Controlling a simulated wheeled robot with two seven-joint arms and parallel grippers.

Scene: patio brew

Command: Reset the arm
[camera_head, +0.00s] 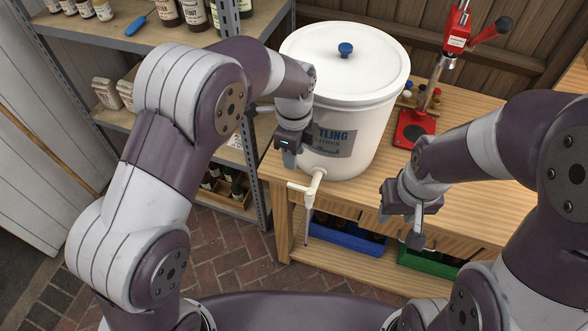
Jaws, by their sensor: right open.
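My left gripper (289,159) hangs fingers down in front of the left side of a white lidded bucket (375,100), above the bucket's white tap (308,187). Its fingers overlap in this view, so I cannot tell whether they are apart, and I see nothing held. My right gripper (402,229) is open and empty, in front of the front edge of the wooden bench (465,205). Both arms are bent and reach forward from the sides.
A red bottle capper (415,128) with a lever stands right of the bucket. Blue (347,234) and green (425,262) crates sit on the lower bench shelf. A metal rack (255,180) with bottles is at left. Brick floor (225,255) is open in front.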

